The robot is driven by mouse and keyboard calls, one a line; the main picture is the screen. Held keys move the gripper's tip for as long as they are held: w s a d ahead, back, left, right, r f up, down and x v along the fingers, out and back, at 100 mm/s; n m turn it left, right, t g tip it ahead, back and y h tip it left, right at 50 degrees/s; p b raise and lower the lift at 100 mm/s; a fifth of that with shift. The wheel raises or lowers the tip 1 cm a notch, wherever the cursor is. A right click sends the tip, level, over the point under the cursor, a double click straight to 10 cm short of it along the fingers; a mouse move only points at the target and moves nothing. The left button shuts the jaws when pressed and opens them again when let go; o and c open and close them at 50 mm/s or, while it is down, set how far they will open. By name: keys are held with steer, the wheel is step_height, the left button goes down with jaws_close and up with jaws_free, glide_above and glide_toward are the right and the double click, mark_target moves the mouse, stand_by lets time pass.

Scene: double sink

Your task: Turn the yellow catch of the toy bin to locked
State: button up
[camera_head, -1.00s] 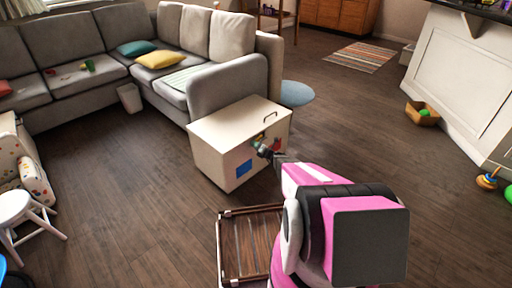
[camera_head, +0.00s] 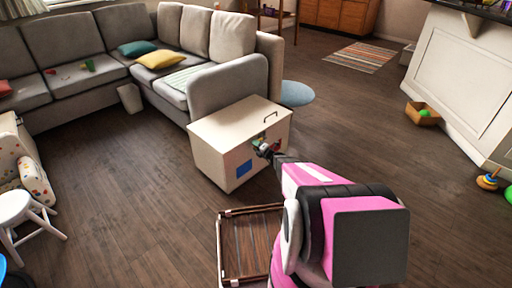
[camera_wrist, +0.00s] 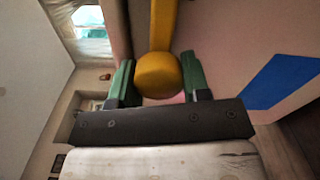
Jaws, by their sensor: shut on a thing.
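The toy bin (camera_head: 213,150) is a cream box with a lid, a dark handle on top and a blue patch on its front. My gripper (camera_head: 262,147) is at the upper part of the bin's front face. In the wrist view, the yellow catch (camera_wrist: 159,74) has a rounded knob and a bar that runs to the top of the picture. The green fingers of my gripper (camera_wrist: 156,78) are shut on the knob, one on each side. In the head view my gripper mostly hides the catch, so its exact angle is unclear.
A grey sofa (camera_head: 225,87) stands close behind the bin. A brown slatted wooden piece (camera_head: 248,245) lies on the floor in front, beside my arm. A white stool (camera_head: 17,207) is at the left. The floor left of the bin is clear.

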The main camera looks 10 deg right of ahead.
steer(key=o, duration=1.3)
steer(key=v, duration=1.1)
steer(key=s+a+r+n+g, duration=1.15)
steer(key=s+r+n, duration=0.2)
steer(key=n, duration=1.05)
steer(key=s+d+r+n+g+h, duration=0.1)
steer(key=s+r+n+h, duration=0.2)
steer(key=n, duration=0.3)
steer(key=s+d+r+n+g+h, duration=0.1)
steer(key=s+d+r+n+h, duration=0.1)
steer(key=s+n, duration=0.4)
steer(key=s+d+r+n+g+h, duration=0.1)
steer(key=s+d+r+n+h, duration=0.1)
steer(key=s+r+n+h, duration=0.3)
steer(key=shift+s+n+h, duration=0.1)
steer(key=shift+n+h, duration=0.2)
steer(key=shift+n, duration=1.2)
